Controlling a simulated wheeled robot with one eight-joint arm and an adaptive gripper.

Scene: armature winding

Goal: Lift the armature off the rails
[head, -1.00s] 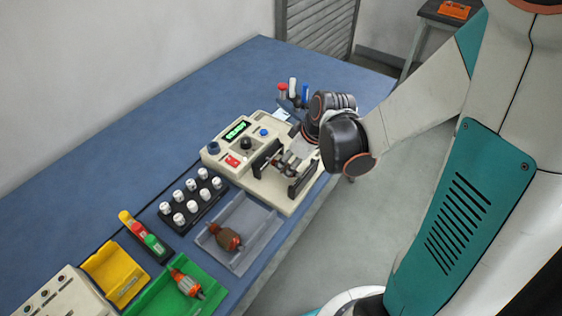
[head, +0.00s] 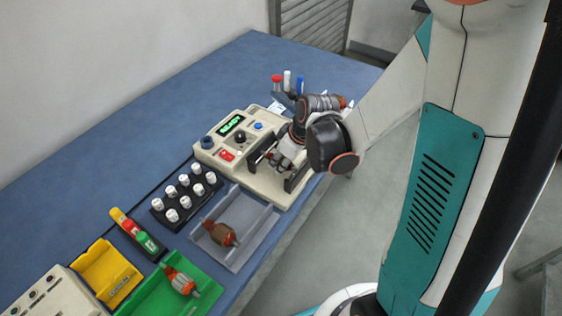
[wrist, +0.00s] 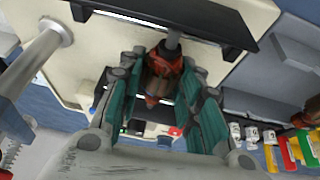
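The armature (wrist: 160,75), with an orange-red end and a dark brown core, shows between my fingers in the wrist view. Its shaft runs up to a dark rail (wrist: 165,20); another dark bar crosses behind it lower down. In the head view my gripper (head: 283,163) is over the beige machine (head: 262,188), between its two dark rails (head: 263,150), and mostly hides the armature. In the wrist view my gripper (wrist: 160,72) is open, its teal-padded fingers on either side of the armature. Whether a pad touches it is unclear.
A grey tray (head: 262,232) holds another armature (head: 221,234). A green tray (head: 208,296) holds an orange one (head: 180,281). A rack of white spools (head: 185,195) and a yellow bin (head: 105,272) stand left. Coloured-top tools (head: 287,82) stand behind the machine. The blue table's back left is clear.

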